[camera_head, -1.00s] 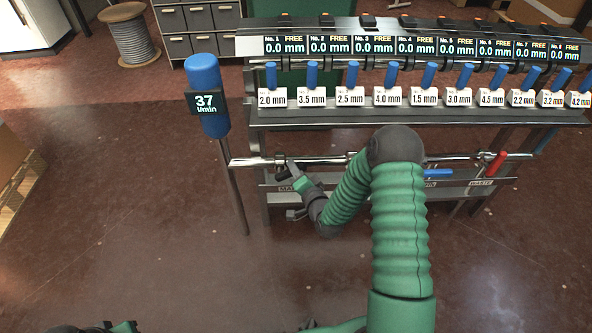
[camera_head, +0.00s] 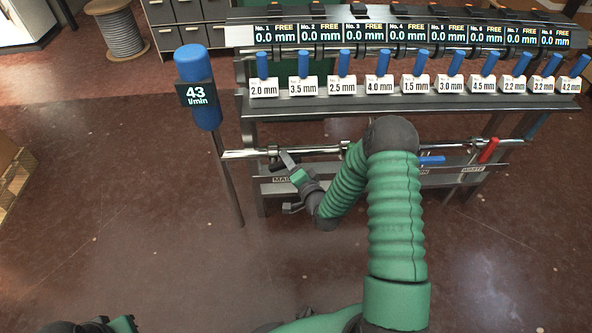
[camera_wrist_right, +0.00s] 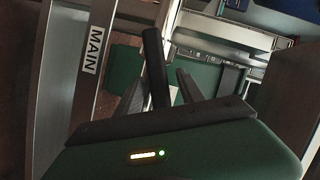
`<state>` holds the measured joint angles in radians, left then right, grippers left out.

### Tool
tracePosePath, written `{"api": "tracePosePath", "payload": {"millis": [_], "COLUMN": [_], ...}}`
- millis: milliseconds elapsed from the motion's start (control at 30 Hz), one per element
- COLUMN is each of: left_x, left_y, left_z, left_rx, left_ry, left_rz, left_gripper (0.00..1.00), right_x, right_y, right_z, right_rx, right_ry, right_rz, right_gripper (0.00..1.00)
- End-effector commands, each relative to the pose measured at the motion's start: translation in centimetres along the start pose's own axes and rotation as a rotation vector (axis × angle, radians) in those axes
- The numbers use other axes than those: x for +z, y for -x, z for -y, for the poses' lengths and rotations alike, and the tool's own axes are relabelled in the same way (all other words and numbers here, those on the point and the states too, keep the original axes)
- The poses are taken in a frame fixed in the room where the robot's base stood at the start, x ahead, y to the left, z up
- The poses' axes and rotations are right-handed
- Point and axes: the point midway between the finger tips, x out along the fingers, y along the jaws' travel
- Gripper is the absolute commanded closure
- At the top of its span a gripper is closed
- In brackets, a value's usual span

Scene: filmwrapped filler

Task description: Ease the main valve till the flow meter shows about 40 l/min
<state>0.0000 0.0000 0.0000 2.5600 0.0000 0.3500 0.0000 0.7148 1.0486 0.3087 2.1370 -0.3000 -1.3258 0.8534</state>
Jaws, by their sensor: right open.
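The flow meter (camera_head: 196,95), a blue cylinder on a post at the left, reads 43 l/min. My right gripper (camera_head: 285,163) is at the left end of the metal pipe (camera_head: 318,151), above the plate marked MAIN. In the right wrist view the black main valve lever (camera_wrist_right: 154,62) stands between the two spread fingers of my right gripper (camera_wrist_right: 160,88). The gripper is open; I cannot tell whether a finger touches the lever. The MAIN label (camera_wrist_right: 92,50) shows left of it. A dark and green part of me shows at the bottom left; no left fingers can be seen.
A blue lever (camera_head: 432,160) and a red lever (camera_head: 488,150) sit farther right on the pipe; the red one is by the WASTE label (camera_head: 472,170). Above are a shelf of blue-handled, size-labelled blocks and a row of displays reading 0.0 mm. The floor in front is clear.

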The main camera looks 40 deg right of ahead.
Motion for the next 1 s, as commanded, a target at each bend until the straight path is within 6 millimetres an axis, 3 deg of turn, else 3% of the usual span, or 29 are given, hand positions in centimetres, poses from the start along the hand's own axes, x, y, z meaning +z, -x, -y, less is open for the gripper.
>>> {"api": "tracePosePath", "payload": {"millis": [167,333,600,767,1000], "left_x": [-0.4,-0.8,-1.1,-1.2,-1.2], "left_y": [1.8,3.5,4.8,5.0,4.9], "left_z": [0.0,0.0,0.0,0.0,0.0], "left_rx": [0.0,0.0,0.0,0.0,0.0], "left_ry": [0.0,0.0,0.0,0.0,0.0], "left_rz": [0.0,0.0,0.0,0.0,0.0], "left_gripper": [1.0,1.0,1.0,1.0,1.0], "right_x": [-0.2,-0.1,0.1,0.1,0.1], "right_y": [3.5,8.6,15.1,16.4,16.5], "right_z": [0.3,0.3,-0.1,-0.2,-0.2], "right_rx": [0.007,0.01,0.008,0.006,0.004], "right_ry": [-0.001,-0.004,-0.003,-0.001,-0.001], "right_rz": [0.002,0.004,0.005,0.003,0.003], "right_gripper": [0.55,0.55,0.55,0.55,0.56]}}
